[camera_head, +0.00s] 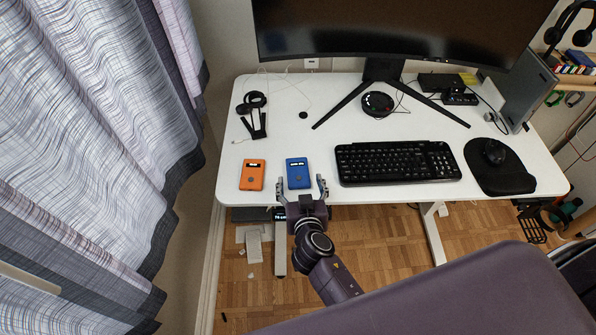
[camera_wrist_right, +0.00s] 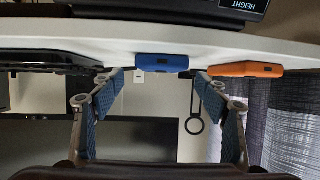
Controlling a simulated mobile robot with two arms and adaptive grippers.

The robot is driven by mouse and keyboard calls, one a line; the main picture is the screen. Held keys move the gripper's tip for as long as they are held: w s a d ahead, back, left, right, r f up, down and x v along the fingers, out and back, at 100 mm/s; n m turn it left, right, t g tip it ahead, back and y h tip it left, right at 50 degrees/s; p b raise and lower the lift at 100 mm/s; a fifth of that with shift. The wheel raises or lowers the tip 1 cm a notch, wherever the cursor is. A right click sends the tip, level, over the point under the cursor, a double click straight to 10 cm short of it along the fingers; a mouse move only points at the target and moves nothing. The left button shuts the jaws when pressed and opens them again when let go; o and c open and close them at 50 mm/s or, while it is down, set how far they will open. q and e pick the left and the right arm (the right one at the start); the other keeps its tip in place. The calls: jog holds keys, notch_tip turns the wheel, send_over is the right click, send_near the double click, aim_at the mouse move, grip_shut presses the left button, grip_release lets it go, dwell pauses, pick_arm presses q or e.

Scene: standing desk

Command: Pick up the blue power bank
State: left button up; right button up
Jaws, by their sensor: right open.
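The blue power bank (camera_head: 298,172) lies flat on the white desk near its front edge, left of the keyboard. It also shows in the right wrist view (camera_wrist_right: 162,62), which is upside down, between the two fingers and beyond their tips. My right gripper (camera_head: 302,187) is open and empty at the desk's front edge, one finger on each side of the power bank's near end. Its fingers also show spread apart in the right wrist view (camera_wrist_right: 160,80). I cannot tell whether a finger touches the power bank. My left gripper is not in view.
An orange power bank (camera_head: 252,175) lies just left of the blue one. A black keyboard (camera_head: 397,162) lies to the right, with a mouse pad (camera_head: 505,180) beyond it. The white desk (camera_head: 285,135) is bare behind the blue power bank. A monitor (camera_head: 400,30) stands at the back.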

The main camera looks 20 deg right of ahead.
aim_at(298, 172)
jog(key=shift+x, duration=1.8)
jog(key=shift+a, duration=0.1)
jog(key=c, duration=1.2)
jog(key=shift+c, duration=1.2)
jog(key=shift+r, duration=0.1)
